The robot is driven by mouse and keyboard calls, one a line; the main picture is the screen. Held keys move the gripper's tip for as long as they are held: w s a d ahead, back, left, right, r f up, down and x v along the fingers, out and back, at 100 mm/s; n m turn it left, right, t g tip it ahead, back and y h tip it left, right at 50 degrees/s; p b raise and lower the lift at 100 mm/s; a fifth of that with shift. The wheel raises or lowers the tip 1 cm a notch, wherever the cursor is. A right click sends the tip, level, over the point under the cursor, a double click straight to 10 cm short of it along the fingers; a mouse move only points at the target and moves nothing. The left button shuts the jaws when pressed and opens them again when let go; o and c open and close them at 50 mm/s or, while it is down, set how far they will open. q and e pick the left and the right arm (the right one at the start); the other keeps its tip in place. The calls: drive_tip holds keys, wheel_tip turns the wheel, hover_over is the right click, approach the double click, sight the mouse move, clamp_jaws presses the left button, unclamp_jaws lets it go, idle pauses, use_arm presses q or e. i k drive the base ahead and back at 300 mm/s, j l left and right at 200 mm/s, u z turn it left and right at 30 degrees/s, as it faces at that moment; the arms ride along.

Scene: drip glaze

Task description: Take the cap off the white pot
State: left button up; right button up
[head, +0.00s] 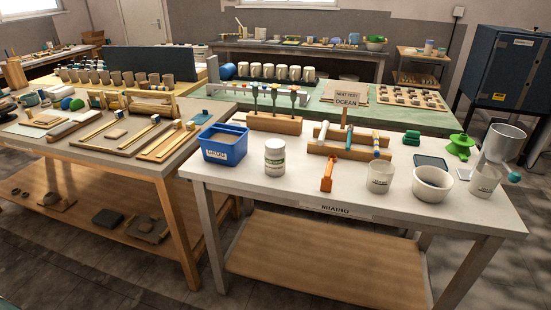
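A small white pot (275,163) stands upright near the front left of the white table, to the right of a blue tub. Its white cap (274,144) sits on top of it. A label with greenish print shows on the pot's front. Neither of my grippers is in view, and nothing touches the pot.
The blue tub (223,144) stands close on the pot's left. An orange holder (328,173), a clear cup (380,177) and a white bowl (432,184) stand to the right. A wooden tool rack (273,123) is behind. The white tabletop (245,187) in front of the pot is clear.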

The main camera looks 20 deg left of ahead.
sight(274, 164)
drive_tip(key=i+j+z, duration=0.2)
drive_tip(key=j, duration=0.45)
drive_tip(key=j+z, duration=0.2)
drive_tip(key=j, duration=0.45)
drive_tip(key=i+j+z, duration=0.2)
drive_tip(key=j, duration=0.45)
drive_tip(key=k, duration=0.05)
